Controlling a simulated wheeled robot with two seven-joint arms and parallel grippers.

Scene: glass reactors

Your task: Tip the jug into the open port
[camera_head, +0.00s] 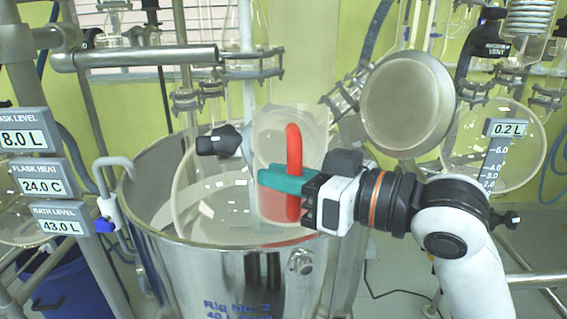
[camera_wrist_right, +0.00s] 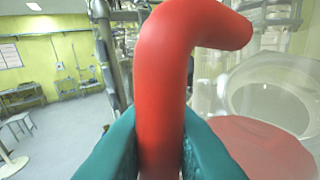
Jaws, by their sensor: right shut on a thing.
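The jug (camera_head: 270,128) is a clear vessel with a red handle (camera_head: 294,145) and red contents (camera_head: 280,232) low inside it. It looks close to upright, in front of the steel bath's glass vessel. My right gripper (camera_head: 278,181), with teal fingers, is shut on the handle. In the right wrist view the handle (camera_wrist_right: 160,90) stands between the fingers, with the jug's clear body (camera_wrist_right: 285,90) and red contents (camera_wrist_right: 265,150) to its right. My left gripper is out of view.
The steel bath (camera_head: 220,268) with a glass vessel inside fills the centre. A dark knob (camera_head: 222,140) is left of the jug. Pipes and clamped glass joints (camera_head: 255,65) stand behind. Level displays (camera_head: 25,130) are at left, and a glass flask (camera_head: 470,140) is at right.

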